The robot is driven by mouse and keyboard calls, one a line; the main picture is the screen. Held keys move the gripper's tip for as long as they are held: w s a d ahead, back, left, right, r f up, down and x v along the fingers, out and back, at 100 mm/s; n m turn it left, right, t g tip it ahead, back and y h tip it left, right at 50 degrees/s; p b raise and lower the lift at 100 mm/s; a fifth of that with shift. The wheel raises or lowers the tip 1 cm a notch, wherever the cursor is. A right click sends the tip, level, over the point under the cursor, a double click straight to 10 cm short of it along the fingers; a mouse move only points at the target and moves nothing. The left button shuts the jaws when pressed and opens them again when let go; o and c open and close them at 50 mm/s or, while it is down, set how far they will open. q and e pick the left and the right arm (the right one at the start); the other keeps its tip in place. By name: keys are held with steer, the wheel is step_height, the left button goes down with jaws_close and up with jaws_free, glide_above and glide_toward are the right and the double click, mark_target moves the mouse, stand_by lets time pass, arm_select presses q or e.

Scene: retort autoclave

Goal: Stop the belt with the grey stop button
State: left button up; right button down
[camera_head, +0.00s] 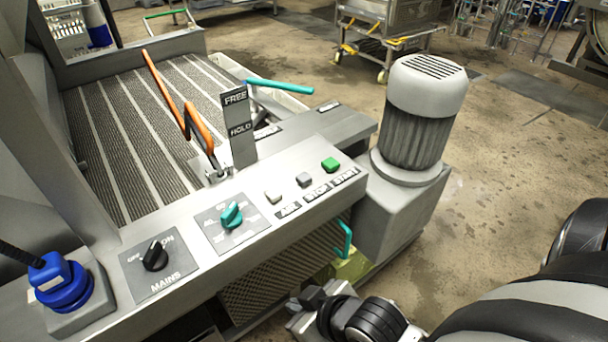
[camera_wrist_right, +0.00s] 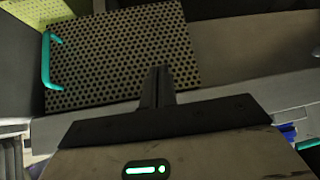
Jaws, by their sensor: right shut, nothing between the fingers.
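The grey stop button (camera_head: 304,179) sits on the sloping control panel (camera_head: 235,190), above the STOP label. A green START button (camera_head: 330,164) is to its right and a pale AIR button (camera_head: 273,197) to its left. My right gripper (camera_head: 308,298) is low in front of the panel, below and apart from the buttons. Its fingers also show in the right wrist view (camera_wrist_right: 157,80), shut and empty, in front of a perforated guard (camera_wrist_right: 120,55). The buttons do not show clearly in the wrist view. My left gripper is out of view.
A teal selector (camera_head: 231,215), a black MAINS switch (camera_head: 155,256) and a blue plug (camera_head: 60,282) lie left along the panel. An orange lever (camera_head: 195,130) stands behind beside the FREE/HOLD plate (camera_head: 238,125). A motor (camera_head: 420,115) stands right. Open floor lies beyond it.

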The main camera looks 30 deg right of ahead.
steer(key=w+d+r+n+t+h, duration=0.2)
steer(key=w+d+r+n+t, duration=0.3)
steer(key=r, duration=0.5)
steer(key=w+d+r+n+t+h, duration=0.25)
steer(key=w+r+n, duration=0.25)
steer(key=w+r, duration=0.35)
steer(key=w+a+r+n+t+y, duration=0.1)
steer(key=a+r+n+t+y, duration=0.1)
steer(key=r+n, duration=0.35)
steer(key=w+a+r+n+t+y, duration=0.1)
steer(key=a+r+n+t+y, duration=0.15)
steer(key=r+n, duration=0.3)
steer(key=s+a+r+n+g+y, duration=0.1)
steer(key=a+n+g+y, duration=0.5)
steer(key=n, duration=0.9)
steer(key=s+a+r+n+g+y, duration=0.1)
steer(key=a+n+g+y, duration=0.3)
steer(key=n+y, duration=0.7)
steer(key=w+d+f+n+g+h, duration=0.25)
steer(key=d+f+n+h, duration=0.4)
steer(key=n+h, duration=0.4)
steer(key=w+d+f+n+h, duration=0.2)
steer(key=d+n+h, duration=0.3)
steer(key=d, duration=0.9)
steer(key=shift+d+g+h, duration=0.15)
steer(key=shift+g+h, duration=0.3)
steer(key=shift+h, duration=0.8)
